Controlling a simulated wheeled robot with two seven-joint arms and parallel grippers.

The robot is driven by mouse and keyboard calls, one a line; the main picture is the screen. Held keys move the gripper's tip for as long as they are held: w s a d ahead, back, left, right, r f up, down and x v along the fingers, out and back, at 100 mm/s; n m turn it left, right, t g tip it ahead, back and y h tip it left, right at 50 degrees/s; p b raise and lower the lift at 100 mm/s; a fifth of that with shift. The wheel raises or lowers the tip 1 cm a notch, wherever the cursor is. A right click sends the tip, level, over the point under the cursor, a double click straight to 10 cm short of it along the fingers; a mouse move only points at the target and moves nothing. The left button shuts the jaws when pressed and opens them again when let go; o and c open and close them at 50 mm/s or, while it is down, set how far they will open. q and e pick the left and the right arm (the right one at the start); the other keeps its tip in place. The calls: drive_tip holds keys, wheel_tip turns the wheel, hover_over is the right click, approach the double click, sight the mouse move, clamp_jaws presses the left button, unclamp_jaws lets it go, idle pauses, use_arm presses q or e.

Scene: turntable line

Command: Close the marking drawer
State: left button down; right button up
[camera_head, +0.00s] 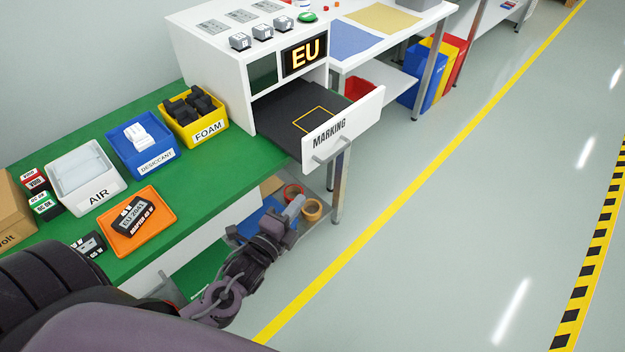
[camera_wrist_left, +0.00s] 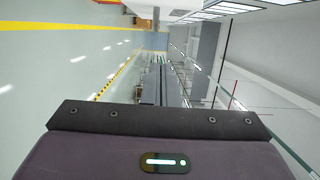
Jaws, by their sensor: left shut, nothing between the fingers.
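The marking drawer (camera_head: 343,128) is pulled out of the white cabinet (camera_head: 208,55). Its white front reads MARKING and carries a grey bar handle (camera_head: 333,148). The drawer's dark floor (camera_head: 277,109) has a yellow outlined square, and nothing lies on it. My left gripper (camera_head: 296,205) is shut and empty, below and a little left of the drawer front, apart from it and in front of the lower shelf. The left wrist view shows no drawer. My right gripper is not in view.
The green bench (camera_head: 185,172) holds a yellow FOAM bin (camera_head: 208,131), a blue DESICCANT bin (camera_head: 153,164), a white AIR bin (camera_head: 98,197) and an orange tray (camera_head: 159,241) with a labelled adapter. Tape rolls (camera_head: 313,210) sit on the lower shelf. Floor to the right is clear.

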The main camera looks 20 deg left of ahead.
sight(306, 169)
use_arm(q)
drive_tip(key=w, duration=0.3)
drive_tip(key=w+a+p, duration=0.1)
drive_tip(key=w, duration=0.3)
drive_tip(key=w+a+p, duration=0.1)
drive_tip(key=w, duration=0.3)
drive_tip(key=shift+a, duration=0.25)
drive_tip(key=shift+a+f, duration=0.1)
drive_tip(key=shift+a, duration=0.1)
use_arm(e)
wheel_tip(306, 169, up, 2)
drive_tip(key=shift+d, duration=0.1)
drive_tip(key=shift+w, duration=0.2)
use_arm(q)
drive_tip(key=shift+a, duration=0.1)
